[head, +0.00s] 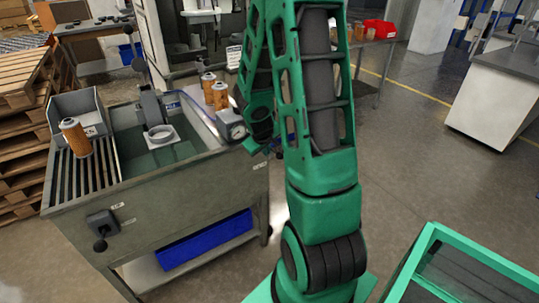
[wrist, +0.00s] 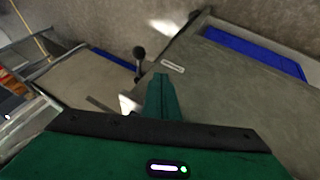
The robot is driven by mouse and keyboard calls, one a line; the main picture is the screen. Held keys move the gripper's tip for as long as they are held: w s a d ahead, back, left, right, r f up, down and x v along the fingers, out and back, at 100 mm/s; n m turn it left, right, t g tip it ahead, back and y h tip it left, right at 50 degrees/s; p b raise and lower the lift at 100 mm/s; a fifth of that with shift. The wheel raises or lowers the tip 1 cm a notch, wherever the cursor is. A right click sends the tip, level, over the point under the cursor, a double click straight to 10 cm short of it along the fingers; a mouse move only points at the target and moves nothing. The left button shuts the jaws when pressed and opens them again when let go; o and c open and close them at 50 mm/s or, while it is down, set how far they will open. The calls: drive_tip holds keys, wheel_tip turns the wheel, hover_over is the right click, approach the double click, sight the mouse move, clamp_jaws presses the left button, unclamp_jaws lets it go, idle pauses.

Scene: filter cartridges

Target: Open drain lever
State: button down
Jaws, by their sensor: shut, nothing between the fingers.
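The drain lever (head: 102,232) is a dark ball-ended handle hanging from a square black mount, low on the left of the grey wash station's front panel (head: 185,205) in the head view. My gripper (head: 250,146) is at the station's right end, well apart from that lever and partly hidden by my green arm. In the wrist view the green fingers (wrist: 163,92) are together with nothing between them. A dark ball-ended handle (wrist: 139,52) shows beyond them there; I cannot tell whether it is the same lever.
An orange cartridge (head: 75,137) stands on the slatted left part of the station, and more cartridges (head: 220,95) stand on its right side near a gauge (head: 232,124). A blue bin (head: 205,241) lies below. A green-edged crate (head: 480,258) is at lower right. Floor in front is clear.

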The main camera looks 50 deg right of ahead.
drive_tip(key=w+d+f, duration=0.3)
drive_tip(key=d+f, duration=0.5)
drive_tip(key=f, duration=0.1)
idle(0.3)
drive_tip(key=shift+d+r, duration=0.1)
